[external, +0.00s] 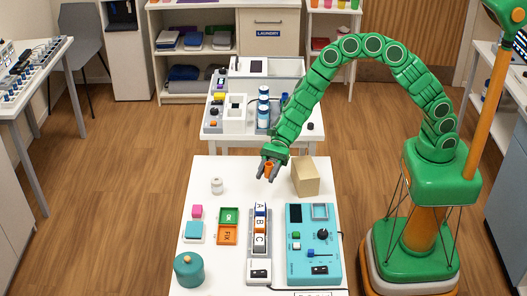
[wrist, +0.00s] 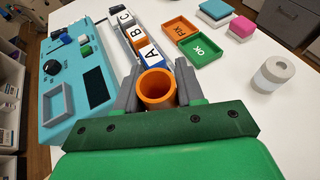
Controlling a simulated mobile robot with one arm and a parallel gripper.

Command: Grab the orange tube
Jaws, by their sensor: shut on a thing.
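The orange tube (wrist: 157,88) is a short, open-topped cylinder. In the wrist view it sits between the two grey fingers of my gripper (wrist: 158,90), which are shut on it. In the external view the orange tube (external: 269,170) shows in my gripper (external: 268,171), near the far edge of the white table (external: 200,172). The gripper appears to be above the tabletop. Part of the tube's outer side is hidden by the fingers and the gripper body.
A cardboard-coloured block (external: 306,177) stands right of my gripper, and a white spool (external: 217,186) to the left. Nearer are a rack of lettered blocks (external: 260,225), a teal control panel (external: 313,245), OK and FIX trays (external: 228,225), and a teal pot (external: 189,270).

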